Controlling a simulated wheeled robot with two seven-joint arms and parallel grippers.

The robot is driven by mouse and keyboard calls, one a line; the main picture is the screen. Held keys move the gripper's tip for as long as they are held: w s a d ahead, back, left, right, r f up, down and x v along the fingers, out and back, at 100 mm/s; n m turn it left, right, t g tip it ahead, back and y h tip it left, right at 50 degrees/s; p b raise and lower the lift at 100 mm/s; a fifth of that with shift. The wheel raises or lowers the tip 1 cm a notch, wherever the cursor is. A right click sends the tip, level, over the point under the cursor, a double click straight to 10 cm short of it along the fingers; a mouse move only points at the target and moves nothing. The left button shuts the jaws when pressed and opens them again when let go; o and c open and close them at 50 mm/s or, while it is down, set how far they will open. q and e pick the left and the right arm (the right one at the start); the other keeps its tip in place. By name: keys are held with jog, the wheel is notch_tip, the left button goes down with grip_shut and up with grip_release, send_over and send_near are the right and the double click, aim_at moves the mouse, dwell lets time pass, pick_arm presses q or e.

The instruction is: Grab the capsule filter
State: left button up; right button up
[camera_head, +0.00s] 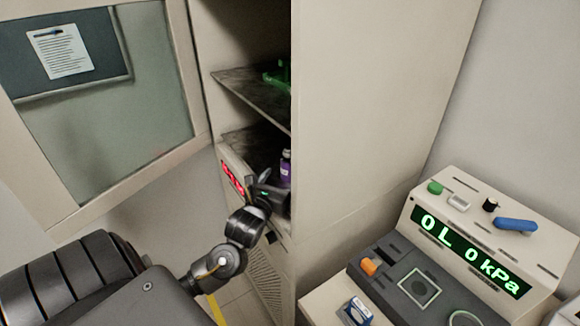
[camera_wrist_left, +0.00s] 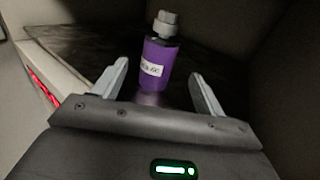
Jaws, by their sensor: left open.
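A purple cylinder with a grey cap and a white label, which looks like the capsule filter (camera_wrist_left: 157,58), stands upright on the cabinet's lower shelf. In the head view the capsule filter (camera_head: 285,168) is partly hidden by the cabinet's side wall. My left gripper (camera_head: 272,186) reaches into the cabinet opening just in front of it. In the left wrist view my left gripper (camera_wrist_left: 163,88) is open, with one finger on each side of the filter's lower part and visible gaps to it. My right gripper is not in view.
The cabinet's side wall (camera_head: 370,110) stands close to my left arm's right. An upper shelf (camera_head: 255,92) holds a green object (camera_head: 277,76). The glazed cabinet door (camera_head: 110,150) is open at left. A machine with a display (camera_head: 470,250) stands at right.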

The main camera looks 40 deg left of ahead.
aim_at(285, 169)
pick_arm(q)
jog(key=shift+w+a, duration=0.1)
jog(key=shift+w, duration=0.2)
jog(key=shift+w+r, duration=0.1)
jog(key=shift+r, duration=0.05)
jog(key=p+x, duration=0.2)
jog(key=x, duration=0.2)
jog(key=shift+w+a, duration=0.2)
jog(key=shift+w, duration=0.25)
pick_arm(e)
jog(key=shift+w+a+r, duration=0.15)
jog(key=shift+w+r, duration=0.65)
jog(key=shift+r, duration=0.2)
pick_arm(q)
jog(key=shift+c, duration=0.3)
jog(key=c, duration=1.2)
jog(key=shift+c, duration=0.4)
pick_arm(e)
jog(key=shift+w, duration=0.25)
